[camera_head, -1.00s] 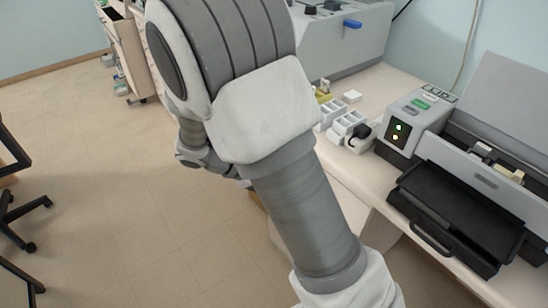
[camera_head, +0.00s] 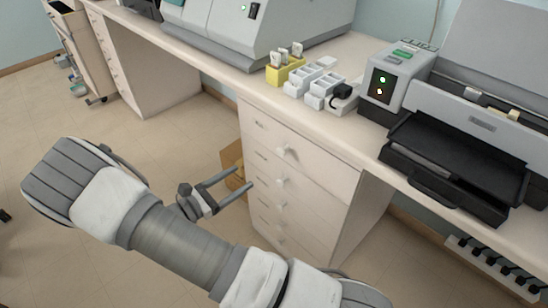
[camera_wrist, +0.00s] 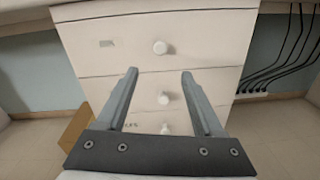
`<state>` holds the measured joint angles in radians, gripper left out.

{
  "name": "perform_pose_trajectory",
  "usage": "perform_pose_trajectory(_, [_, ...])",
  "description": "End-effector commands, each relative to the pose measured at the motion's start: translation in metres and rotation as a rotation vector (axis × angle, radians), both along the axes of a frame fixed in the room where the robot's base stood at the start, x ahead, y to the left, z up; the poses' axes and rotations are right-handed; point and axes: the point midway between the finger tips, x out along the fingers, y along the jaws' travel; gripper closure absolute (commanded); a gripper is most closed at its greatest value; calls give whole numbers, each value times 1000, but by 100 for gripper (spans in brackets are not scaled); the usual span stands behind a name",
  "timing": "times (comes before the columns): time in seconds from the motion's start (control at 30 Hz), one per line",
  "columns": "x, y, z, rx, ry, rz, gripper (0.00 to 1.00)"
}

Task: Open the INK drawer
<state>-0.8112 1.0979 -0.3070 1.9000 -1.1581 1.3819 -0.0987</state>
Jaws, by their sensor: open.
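The white drawer unit (camera_head: 333,178) stands under the counter with several drawers, each with a round white knob. The top knob (camera_head: 285,150) and the second knob (camera_head: 283,181) show clearly. In the wrist view the top knob (camera_wrist: 160,47) lies just above the fingertips and the second knob (camera_wrist: 163,99) appears between the fingers. Small labels (camera_wrist: 107,43) are on the drawer fronts but are too small to read, so I cannot tell which is INK. The drawers look shut. My gripper (camera_head: 243,178) is open and empty, pointing at the drawer fronts, with no visible contact.
A cardboard box (camera_head: 231,158) sits on the floor beside the drawer unit. The counter holds a yellow rack (camera_head: 285,73), white holders (camera_head: 312,88), a grey device with lights (camera_head: 395,80) and a black tray (camera_head: 440,165). Cables (camera_wrist: 290,55) hang to the right.

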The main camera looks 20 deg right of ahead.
Motion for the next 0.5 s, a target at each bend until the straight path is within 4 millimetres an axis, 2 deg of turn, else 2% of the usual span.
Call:
perform_pose_trajectory(0.1, [7, -27, -1, 0, -1, -5, 31])
perform_pose_trajectory(0.5, [32, -107, -1, 1, -1, -4, 31])
